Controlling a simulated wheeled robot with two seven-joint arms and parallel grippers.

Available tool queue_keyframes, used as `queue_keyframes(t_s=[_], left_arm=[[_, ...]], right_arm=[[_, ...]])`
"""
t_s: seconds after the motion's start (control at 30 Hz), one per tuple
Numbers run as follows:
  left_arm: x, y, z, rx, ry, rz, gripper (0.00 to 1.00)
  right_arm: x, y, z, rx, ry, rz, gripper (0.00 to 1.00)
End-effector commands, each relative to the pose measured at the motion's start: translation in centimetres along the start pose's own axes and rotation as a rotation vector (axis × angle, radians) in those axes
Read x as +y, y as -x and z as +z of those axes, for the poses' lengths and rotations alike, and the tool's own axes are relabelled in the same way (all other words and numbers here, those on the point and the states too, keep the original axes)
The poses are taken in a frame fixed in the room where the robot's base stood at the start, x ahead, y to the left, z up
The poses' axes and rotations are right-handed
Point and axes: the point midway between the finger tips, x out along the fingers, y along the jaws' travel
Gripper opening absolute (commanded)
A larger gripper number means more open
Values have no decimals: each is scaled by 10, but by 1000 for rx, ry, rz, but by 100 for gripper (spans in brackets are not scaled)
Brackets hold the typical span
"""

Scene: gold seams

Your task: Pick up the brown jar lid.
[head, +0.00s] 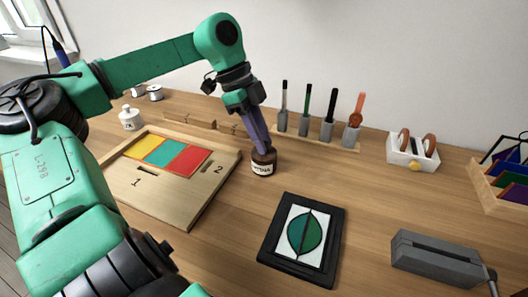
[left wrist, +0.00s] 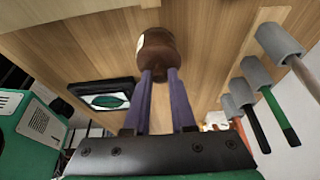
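The brown jar lid (head: 264,157) sits on a small jar with a white label (head: 262,169), upright on the table right of the wooden board. My left gripper (head: 263,150) points down at the lid, its purple fingertips at the lid's top. In the left wrist view the brown lid (left wrist: 158,50) lies at the tips of the two fingers (left wrist: 159,72). The fingers stand apart with some brown between their tips. Whether they press on the lid cannot be told. My right gripper is not in view.
Left of the jar is a wooden board (head: 148,199) with coloured tiles. A black-framed leaf panel (head: 269,245) lies in front. A rack of upright tools (head: 338,145) stands behind right. A grey block (head: 437,258) and white holder (head: 421,153) are at right.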

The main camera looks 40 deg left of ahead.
Motion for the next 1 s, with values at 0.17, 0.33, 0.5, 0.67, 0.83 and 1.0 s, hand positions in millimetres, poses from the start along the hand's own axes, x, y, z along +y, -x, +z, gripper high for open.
queue_keyframes(t_s=[0.17, 0.33, 0.5, 0.67, 0.83, 1.0], left_arm=[[0, 0, 0, 0, 0, 0, 0], [0, 2, 0, -1, 0, -1, 0], [-1, 20, -7, -3, 1, -3, 0], [-1, 61, -24, -5, 2, -5, 0], [-1, 123, -50, -6, 2, -5, 0], [-1, 168, -69, -3, 1, -3, 0]], right_arm=[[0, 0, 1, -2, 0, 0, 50], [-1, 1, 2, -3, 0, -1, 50], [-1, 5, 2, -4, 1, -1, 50], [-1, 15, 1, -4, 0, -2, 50], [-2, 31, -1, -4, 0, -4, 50], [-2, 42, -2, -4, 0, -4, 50]])
